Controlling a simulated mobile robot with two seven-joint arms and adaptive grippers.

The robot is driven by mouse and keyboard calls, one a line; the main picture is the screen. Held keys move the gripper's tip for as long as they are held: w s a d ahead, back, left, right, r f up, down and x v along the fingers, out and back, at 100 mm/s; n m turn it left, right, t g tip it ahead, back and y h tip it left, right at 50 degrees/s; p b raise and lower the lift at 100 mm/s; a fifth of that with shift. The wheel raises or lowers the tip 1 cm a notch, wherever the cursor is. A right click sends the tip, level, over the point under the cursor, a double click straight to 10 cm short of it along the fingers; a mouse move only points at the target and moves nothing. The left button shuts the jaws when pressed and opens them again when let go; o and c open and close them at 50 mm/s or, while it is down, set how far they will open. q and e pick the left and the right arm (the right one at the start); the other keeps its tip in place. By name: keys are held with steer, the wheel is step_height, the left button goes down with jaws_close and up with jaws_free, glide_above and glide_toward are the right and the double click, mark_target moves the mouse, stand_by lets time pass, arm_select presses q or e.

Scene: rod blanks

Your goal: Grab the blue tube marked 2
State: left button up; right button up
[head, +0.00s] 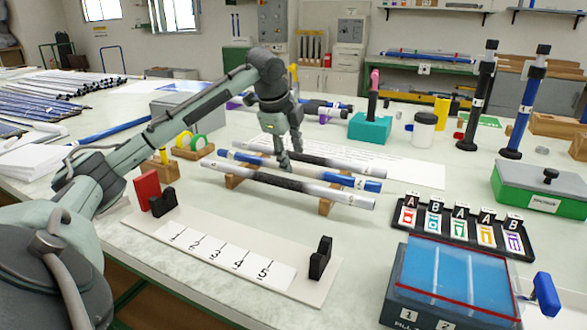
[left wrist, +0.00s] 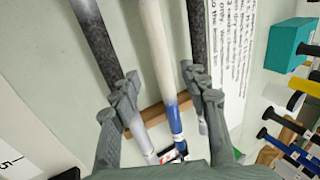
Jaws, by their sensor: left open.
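The blue tube marked 2 (head: 372,186) is the middle one of three rods lying side by side on wooden rests (head: 326,206); it has blue parts near its ends and a pale middle. My left gripper (head: 290,160) points down over the rods and hides part of the tube's middle. In the left wrist view its open fingers (left wrist: 165,78) stand on either side of the tube (left wrist: 158,50), which runs between them, with its blue end (left wrist: 177,120) near the palm. I cannot tell whether the fingers touch it. My right gripper is not in view.
A black-and-white rod (head: 290,184) lies in front and another (head: 345,163) behind, close to the fingers. A numbered board (head: 225,258) with black end blocks is nearer. A lettered tray (head: 462,228), a blue-topped box (head: 395,290) and a green box (head: 540,190) stand to the right.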

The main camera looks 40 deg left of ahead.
mark_target(296, 167)
arm_select(q)
steer(key=x, duration=0.4)
steer(key=shift+w+a+f, duration=0.1)
steer(key=shift+w+f, duration=0.05)
jaws_close()
